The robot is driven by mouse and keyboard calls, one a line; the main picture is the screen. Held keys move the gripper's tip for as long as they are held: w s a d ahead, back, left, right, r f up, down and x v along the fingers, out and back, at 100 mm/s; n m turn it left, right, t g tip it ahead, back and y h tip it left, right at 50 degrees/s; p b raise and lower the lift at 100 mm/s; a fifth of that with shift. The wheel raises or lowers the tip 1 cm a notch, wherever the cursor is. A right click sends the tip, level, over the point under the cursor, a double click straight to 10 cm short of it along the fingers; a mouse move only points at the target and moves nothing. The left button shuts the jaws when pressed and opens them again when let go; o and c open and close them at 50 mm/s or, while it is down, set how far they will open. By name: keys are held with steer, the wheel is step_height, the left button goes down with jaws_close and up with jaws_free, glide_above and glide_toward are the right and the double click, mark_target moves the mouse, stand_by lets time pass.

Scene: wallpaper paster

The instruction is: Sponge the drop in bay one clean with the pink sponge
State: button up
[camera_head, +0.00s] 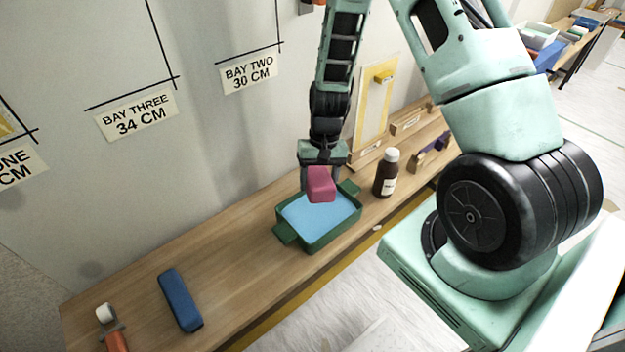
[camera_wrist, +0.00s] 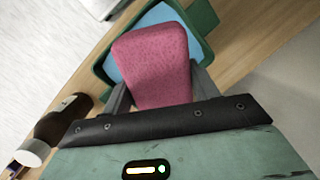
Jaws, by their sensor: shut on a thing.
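My gripper (camera_head: 320,172) is shut on the pink sponge (camera_head: 321,185). It holds the sponge over the green tray (camera_head: 318,242), which has light blue liquid (camera_head: 318,211) in it. In the wrist view the sponge (camera_wrist: 152,62) sits between the two grey fingers, with the tray's green rim (camera_wrist: 203,15) beyond it. I cannot tell whether the sponge touches the liquid. The bay one label (camera_head: 18,168) is cut off at the left edge of the head view. Only a corner of a yellowish piece (camera_head: 6,126) shows above it.
A brown bottle with a white cap (camera_head: 386,175) stands just right of the tray. A blue block (camera_head: 180,300) and an orange-handled tool (camera_head: 112,330) lie on the bench at left. The bay two (camera_head: 248,73) and bay three (camera_head: 136,115) labels are on the wall. Bench between tray and blue block is clear.

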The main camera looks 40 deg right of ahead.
steer(key=shift+d+r+m, duration=0.1)
steer(key=shift+r+m, duration=0.1)
steer(key=shift+m, duration=0.8)
steer(key=m, duration=0.2)
steer(key=m+t+y, duration=0.1)
steer(key=shift+d+r+m, duration=0.4)
steer(key=b, duration=0.7)
glide_above(321, 217)
step_height(321, 217, down, 8)
steer(key=shift+r, duration=0.15)
steer(key=shift+f, duration=0.45)
steer(key=shift+f, duration=0.4)
steer(key=shift+f, duration=0.65)
